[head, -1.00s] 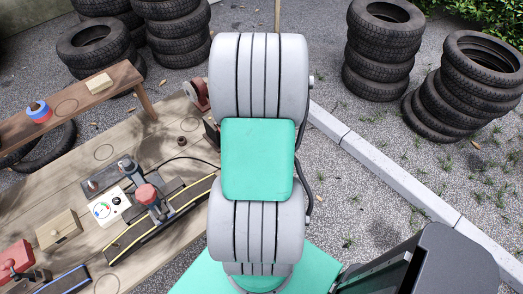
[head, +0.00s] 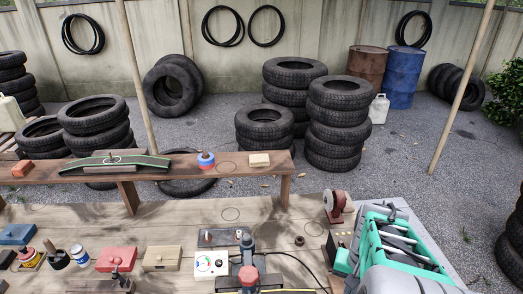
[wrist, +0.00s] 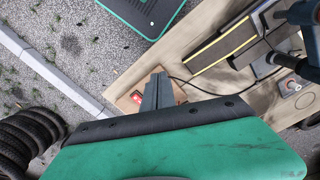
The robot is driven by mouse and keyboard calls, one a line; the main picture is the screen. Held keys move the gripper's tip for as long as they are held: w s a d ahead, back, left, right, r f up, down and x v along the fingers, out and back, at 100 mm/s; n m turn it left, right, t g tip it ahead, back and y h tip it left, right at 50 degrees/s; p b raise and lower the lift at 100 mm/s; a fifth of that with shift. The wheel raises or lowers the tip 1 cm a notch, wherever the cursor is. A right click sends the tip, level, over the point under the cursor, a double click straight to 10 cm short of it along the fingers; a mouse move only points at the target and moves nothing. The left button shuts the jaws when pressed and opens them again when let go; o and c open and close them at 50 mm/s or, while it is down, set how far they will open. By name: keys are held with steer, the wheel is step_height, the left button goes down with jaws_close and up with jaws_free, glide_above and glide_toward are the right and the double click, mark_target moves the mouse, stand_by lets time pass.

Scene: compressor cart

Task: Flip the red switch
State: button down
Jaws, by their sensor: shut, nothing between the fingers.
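A small red part with pale marks, which looks like the red switch (wrist: 137,97), shows in the wrist view just left of my fingers. It sits on a brown wooden piece (wrist: 124,103) at the bench's edge, partly hidden by my gripper. My gripper (wrist: 159,76) is shut and empty, its dark fingers pointing over that wooden piece. I cannot tell whether the fingertips touch it. The switch's position is not clear. In the head view my teal and grey arm fills the lower right, and I cannot make out the switch there.
The wooden bench (head: 180,215) holds a red grinder (head: 336,205), a white gauge box (head: 210,263), a red-topped tool (head: 248,276) and a black cable. A raised shelf (head: 225,170) stands behind. Tyre stacks (head: 335,125) and drums (head: 400,78) stand on the gravel beyond.

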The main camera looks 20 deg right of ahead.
steer(key=w+a+r+n+t, duration=0.2)
steer(key=w+a+r+n, duration=0.2)
steer(key=a, duration=0.5)
steer(key=w+a+r+n+t, duration=0.2)
steer(key=w+a+r+n, duration=0.2)
steer(key=a+r, duration=0.3)
steer(key=shift+w+a+r+t, duration=0.3)
steer(key=shift+a+r, duration=0.1)
steer(key=shift+a, duration=0.55)
steer(key=shift+a, duration=0.1)
